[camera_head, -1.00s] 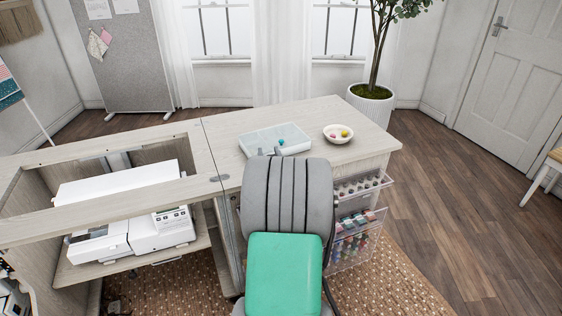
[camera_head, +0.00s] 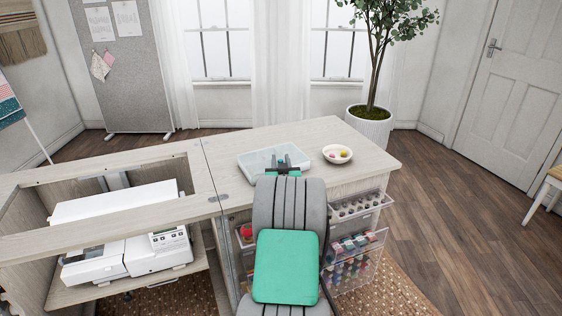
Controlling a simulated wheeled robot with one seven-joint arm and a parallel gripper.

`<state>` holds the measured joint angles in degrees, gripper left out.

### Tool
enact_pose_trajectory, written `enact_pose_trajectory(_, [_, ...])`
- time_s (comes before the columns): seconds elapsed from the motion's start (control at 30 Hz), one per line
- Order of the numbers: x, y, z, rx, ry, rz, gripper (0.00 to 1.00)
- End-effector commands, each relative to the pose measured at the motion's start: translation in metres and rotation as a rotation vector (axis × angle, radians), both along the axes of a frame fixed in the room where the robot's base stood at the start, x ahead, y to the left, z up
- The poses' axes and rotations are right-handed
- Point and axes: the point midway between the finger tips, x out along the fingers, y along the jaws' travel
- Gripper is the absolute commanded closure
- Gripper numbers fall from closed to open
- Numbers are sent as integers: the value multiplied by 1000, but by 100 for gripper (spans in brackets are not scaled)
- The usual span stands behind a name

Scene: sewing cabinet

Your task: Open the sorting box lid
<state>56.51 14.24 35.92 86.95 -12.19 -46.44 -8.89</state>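The sorting box (camera_head: 251,164) is a pale, see-through, shallow box on the light wooden tabletop, left of the bowl. Its top looks flat, and I see no raised lid. A small teal round thing shows at the box, between my fingers; I cannot tell whether it is on the lid or inside. My gripper (camera_head: 281,160) is at the right part of the box, its two dark fingers pointing away from me and spread apart. I cannot tell whether they touch the box. My arm hides the table edge in front of it.
A white bowl (camera_head: 337,154) with small coloured balls stands right of the box. Clear drawers (camera_head: 357,243) with spools stick out below the tabletop (camera_head: 362,170). A sewing machine (camera_head: 120,210) sits in the cabinet bay on the left. Tabletop behind the box is free.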

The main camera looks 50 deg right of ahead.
Motion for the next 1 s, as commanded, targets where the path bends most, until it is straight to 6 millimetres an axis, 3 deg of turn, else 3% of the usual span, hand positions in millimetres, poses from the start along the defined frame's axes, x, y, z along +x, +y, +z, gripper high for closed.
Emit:
enact_pose_trajectory(0.33, [0,0,0,0,0,-1,100])
enact_pose_trajectory(1.0, [-1,0,0,-1,1,-2,100])
